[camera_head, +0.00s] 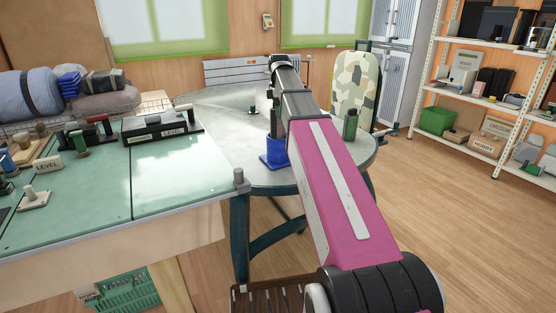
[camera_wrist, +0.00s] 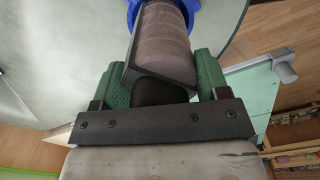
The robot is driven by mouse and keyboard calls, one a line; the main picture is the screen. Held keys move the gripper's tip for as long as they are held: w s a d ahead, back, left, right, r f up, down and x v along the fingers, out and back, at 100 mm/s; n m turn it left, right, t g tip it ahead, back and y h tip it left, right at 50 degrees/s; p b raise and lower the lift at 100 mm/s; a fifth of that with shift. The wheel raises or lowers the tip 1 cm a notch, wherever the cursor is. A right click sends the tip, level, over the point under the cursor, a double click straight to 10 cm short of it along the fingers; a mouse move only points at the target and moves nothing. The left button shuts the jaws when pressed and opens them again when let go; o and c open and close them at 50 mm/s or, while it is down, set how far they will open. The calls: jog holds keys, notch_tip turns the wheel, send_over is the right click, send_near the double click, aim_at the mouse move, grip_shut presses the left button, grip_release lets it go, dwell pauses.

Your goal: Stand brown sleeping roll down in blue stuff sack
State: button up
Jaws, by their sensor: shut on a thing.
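The brown sleeping roll (camera_wrist: 165,45) is in the wrist view, with a dark band near the end closest to me. My gripper (camera_wrist: 163,72) has its green fingers on either side of that end and is shut on it. The far end of the roll meets the blue stuff sack (camera_wrist: 189,8), whose blue edge shows on both sides of it. How deep the roll sits inside cannot be told. In the head view the blue stuff sack (camera_head: 275,150) stands on the round grey table under my arm. My arm hides most of the roll and the gripper there.
The round table (camera_head: 215,125) has a green bottle-like thing (camera_head: 350,124) at the right and a camouflage pack (camera_head: 356,85) behind. A glass-topped bench (camera_head: 165,180) with level boxes and rolled bedding (camera_head: 28,95) is at left. Shelves (camera_head: 500,90) stand far right.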

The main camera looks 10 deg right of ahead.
aim_at(279, 128)
jog(key=shift+f, duration=4.1)
dwell(3.9)
